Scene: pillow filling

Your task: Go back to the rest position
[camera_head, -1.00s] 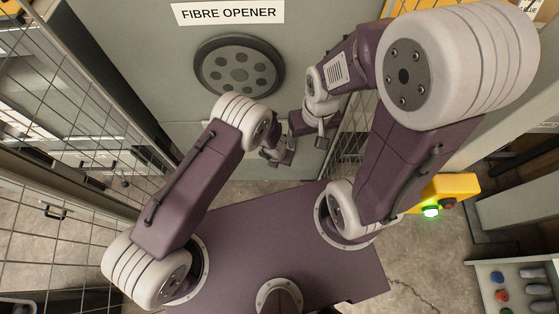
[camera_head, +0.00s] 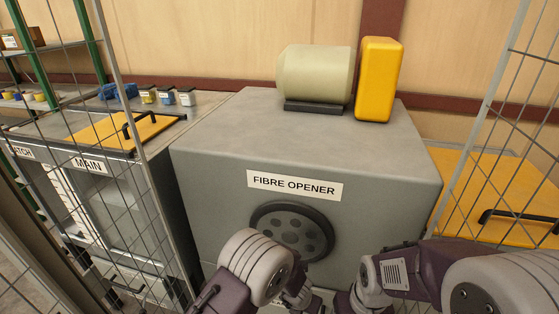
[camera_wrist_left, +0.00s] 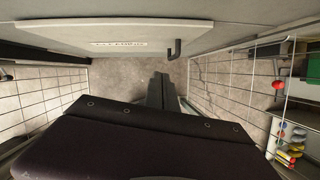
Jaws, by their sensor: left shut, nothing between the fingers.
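My left gripper (camera_wrist_left: 160,92) shows in the left wrist view with its dark fingers together and nothing between them. It hangs over bare concrete floor, in front of a grey panel with a white label and a dark handle. In the head view my left arm (camera_head: 250,268) is bent in front of the fibre opener (camera_head: 215,172), and its wrist is partly hidden at the bottom edge. My right arm (camera_head: 410,272) is folded at the lower right. Its fingers are out of the picture.
Wire mesh fences stand at left (camera_head: 122,130) and right (camera_head: 496,140). The fibre opener's round vent (camera_head: 292,232) is behind my arms. A cabinet marked MAIN (camera_head: 105,215) is at left. A yellow lid (camera_head: 480,190) is at right. Bare floor (camera_wrist_left: 125,80) lies below the left gripper.

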